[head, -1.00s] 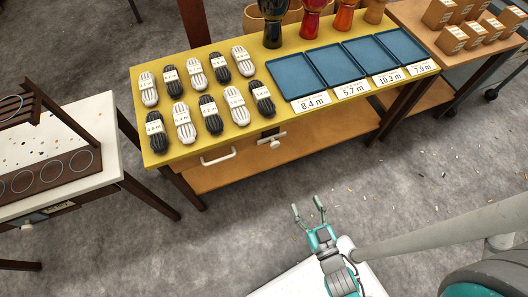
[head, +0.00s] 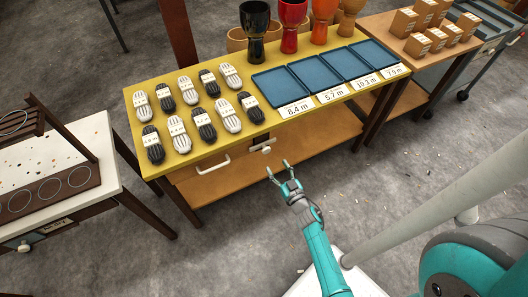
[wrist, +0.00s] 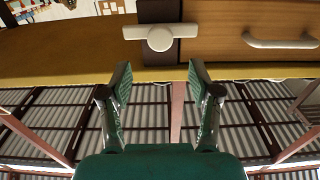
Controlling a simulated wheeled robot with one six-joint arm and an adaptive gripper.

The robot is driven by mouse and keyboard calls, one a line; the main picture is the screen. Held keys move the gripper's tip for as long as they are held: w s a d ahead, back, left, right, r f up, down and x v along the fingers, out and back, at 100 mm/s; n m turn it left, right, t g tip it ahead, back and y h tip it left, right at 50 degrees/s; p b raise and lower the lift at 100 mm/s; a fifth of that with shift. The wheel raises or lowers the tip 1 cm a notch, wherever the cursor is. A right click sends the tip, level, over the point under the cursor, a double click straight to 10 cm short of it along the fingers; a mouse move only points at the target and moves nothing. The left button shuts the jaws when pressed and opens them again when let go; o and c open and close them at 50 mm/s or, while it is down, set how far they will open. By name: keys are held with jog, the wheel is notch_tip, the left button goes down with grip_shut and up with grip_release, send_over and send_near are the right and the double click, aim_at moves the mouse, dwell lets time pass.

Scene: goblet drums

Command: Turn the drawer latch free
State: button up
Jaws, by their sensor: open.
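The drawer latch is a pale bar with a round knob (head: 266,149) on the front of the yellow-topped table, right of the drawer's white handle (head: 213,164). In the wrist view, which looks upside down, the latch (wrist: 160,38) lies level across a dark upright strip. One end reaches over the edge of the wooden drawer front (wrist: 225,25); the drawer looks closed. My gripper (head: 278,168) is open and empty, in front of the latch and apart from it. In the wrist view, its fingers (wrist: 160,82) are spread to either side of the latch's line.
The yellow tabletop (head: 185,160) above carries several labelled rope bundles, blue trays (head: 285,95) and goblet drums (head: 290,20). A wooden lower shelf (head: 310,137) sits beneath. A white-topped table (head: 100,160) stands at left. The floor before the latch is clear.

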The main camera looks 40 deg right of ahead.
aim_at(267, 151)
jog(key=x, duration=0.9)
jog(key=shift+w, duration=0.35)
jog(key=c, duration=1.1)
